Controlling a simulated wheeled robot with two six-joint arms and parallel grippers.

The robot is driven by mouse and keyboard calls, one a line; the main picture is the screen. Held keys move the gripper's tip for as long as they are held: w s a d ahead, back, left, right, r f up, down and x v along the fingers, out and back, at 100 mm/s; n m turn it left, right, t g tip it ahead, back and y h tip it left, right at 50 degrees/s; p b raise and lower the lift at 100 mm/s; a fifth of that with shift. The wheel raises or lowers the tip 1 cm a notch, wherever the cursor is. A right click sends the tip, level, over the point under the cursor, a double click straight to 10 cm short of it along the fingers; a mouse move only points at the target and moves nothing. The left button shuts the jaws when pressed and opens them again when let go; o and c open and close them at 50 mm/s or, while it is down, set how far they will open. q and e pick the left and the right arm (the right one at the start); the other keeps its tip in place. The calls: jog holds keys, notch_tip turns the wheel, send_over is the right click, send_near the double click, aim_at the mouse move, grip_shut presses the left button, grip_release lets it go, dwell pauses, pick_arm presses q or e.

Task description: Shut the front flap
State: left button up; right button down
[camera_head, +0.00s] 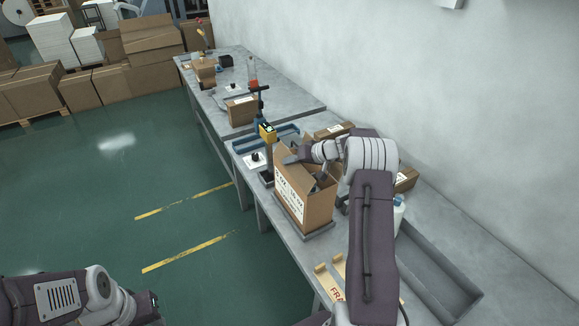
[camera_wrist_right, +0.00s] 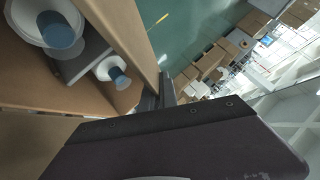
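An open cardboard box (camera_head: 318,208) with a white printed label stands on a grey plate on the workbench. Its top is partly hidden by my right arm, so I cannot tell clearly how each flap lies. Inside the box are white bottles with blue caps (camera_wrist_right: 62,30) and a grey item. My left gripper (camera_head: 148,303) is low at the left, away from the bench, its fingers unclear.
A yellow-and-black device on a post (camera_head: 267,132) stands just behind the box. Smaller cartons (camera_head: 334,130) lie by the wall side.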

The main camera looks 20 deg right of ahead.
jog(key=shift+d+f+y+b, duration=0.15)
jog(key=shift+f+y+b, duration=0.15)
jog(key=shift+f+b, duration=0.1)
jog(key=shift+r, duration=0.3)
jog(key=c, duration=1.6)
grip_release()
jog(key=shift+c, duration=0.2)
pick_arm(q)
jog(key=shift+f, duration=0.85)
